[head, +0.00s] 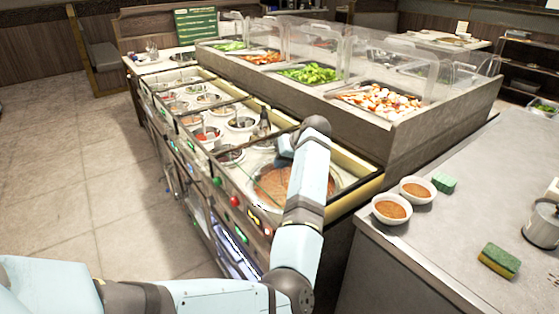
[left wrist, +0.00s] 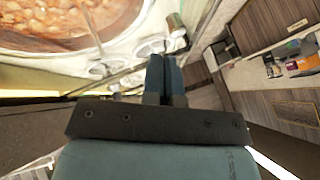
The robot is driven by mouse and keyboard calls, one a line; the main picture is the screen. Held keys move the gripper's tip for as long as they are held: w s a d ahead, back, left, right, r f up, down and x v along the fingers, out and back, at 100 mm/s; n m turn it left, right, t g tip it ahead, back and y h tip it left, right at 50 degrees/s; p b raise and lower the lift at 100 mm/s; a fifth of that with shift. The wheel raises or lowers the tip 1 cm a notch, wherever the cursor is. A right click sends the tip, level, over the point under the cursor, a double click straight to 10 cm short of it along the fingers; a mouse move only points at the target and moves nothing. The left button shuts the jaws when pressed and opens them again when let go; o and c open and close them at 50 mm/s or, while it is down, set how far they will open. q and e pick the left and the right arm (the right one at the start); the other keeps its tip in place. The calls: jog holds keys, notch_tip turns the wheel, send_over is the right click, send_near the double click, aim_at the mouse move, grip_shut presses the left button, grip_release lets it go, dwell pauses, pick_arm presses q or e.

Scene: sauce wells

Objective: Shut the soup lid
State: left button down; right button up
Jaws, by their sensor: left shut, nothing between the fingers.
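The soup (head: 272,184), orange-brown in a large round well, is at the near end of the sauce counter. It also shows at the upper left of the left wrist view (left wrist: 45,18). Clear panels cover the row of wells; I cannot make out which one is the soup lid or how far it stands open. My left gripper (left wrist: 165,76) is shut and empty, its two dark fingers together, beside the soup well's rim. In the head view my left arm reaches over the counter's near end and hides part of the well; the fingertips are not clear there. My right gripper is not in view.
Smaller sauce wells (head: 208,133) run toward the far left. A salad bar with clear guards (head: 362,52) stands behind. On the grey counter at right are two soup bowls (head: 391,208), sponges (head: 499,260) and a metal pot (head: 541,224). The tiled floor at left is clear.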

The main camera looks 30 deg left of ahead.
aim_at(268, 180)
pick_arm(q)
jog(key=x, duration=0.5)
jog(key=shift+a+f, duration=0.25)
jog(key=shift+f, duration=0.1)
jog(key=shift+a+f, duration=0.35)
jog(key=shift+f, duration=0.05)
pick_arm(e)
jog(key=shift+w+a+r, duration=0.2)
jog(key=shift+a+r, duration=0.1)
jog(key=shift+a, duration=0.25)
pick_arm(q)
jog(key=shift+a, duration=0.15)
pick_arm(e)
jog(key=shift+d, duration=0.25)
